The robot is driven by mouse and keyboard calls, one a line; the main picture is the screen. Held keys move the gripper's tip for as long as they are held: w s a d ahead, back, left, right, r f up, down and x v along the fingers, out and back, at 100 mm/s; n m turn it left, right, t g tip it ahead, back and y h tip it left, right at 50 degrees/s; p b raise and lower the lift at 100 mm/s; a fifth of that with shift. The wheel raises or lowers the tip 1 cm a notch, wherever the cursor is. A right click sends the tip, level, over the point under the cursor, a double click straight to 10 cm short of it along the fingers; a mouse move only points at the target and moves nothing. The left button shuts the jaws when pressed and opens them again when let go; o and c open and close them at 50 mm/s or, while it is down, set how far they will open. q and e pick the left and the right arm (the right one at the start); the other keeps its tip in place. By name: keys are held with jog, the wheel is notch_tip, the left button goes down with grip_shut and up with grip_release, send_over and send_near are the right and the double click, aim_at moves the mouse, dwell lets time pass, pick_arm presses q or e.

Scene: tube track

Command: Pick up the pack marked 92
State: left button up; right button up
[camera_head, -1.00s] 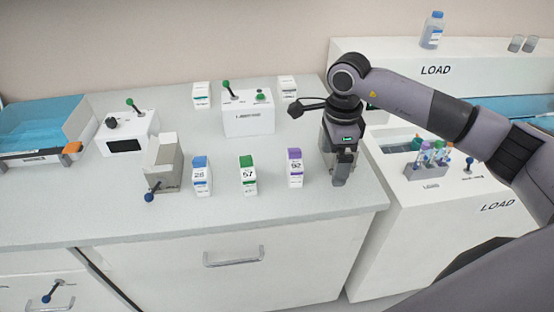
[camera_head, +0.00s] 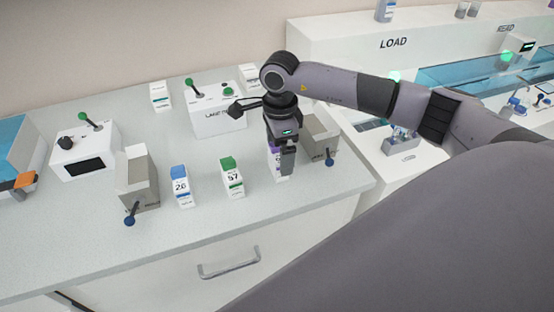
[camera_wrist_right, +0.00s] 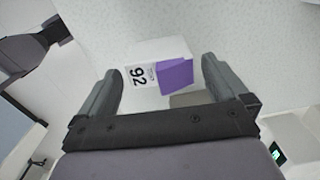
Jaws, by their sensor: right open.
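The pack marked 92 (camera_wrist_right: 145,74) is white with a purple top. In the right wrist view it lies between the two spread fingers of my right gripper (camera_wrist_right: 160,68), with a gap on each side. In the head view my right gripper (camera_head: 287,170) points down at this pack (camera_head: 273,168) and hides most of it; only its left edge shows. The gripper is open and empty. My left gripper is in neither view.
A blue-topped pack marked 26 (camera_head: 181,187) and a green-topped pack marked 57 (camera_head: 232,178) stand to the left. A grey box (camera_head: 140,180) with a blue-knobbed lever is farther left; a similar box (camera_head: 322,140) is close right. White devices stand behind.

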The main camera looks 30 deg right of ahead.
aim_at(278, 152)
notch_tip(278, 152, down, 3)
jog(key=shift+a+f, duration=0.15)
jog(key=shift+f, duration=0.05)
jog(key=shift+c, duration=0.3)
jog(key=c, duration=0.9)
jog(key=shift+c, duration=0.2)
jog(key=shift+w+r, duration=0.1)
jog(key=shift+r, duration=0.05)
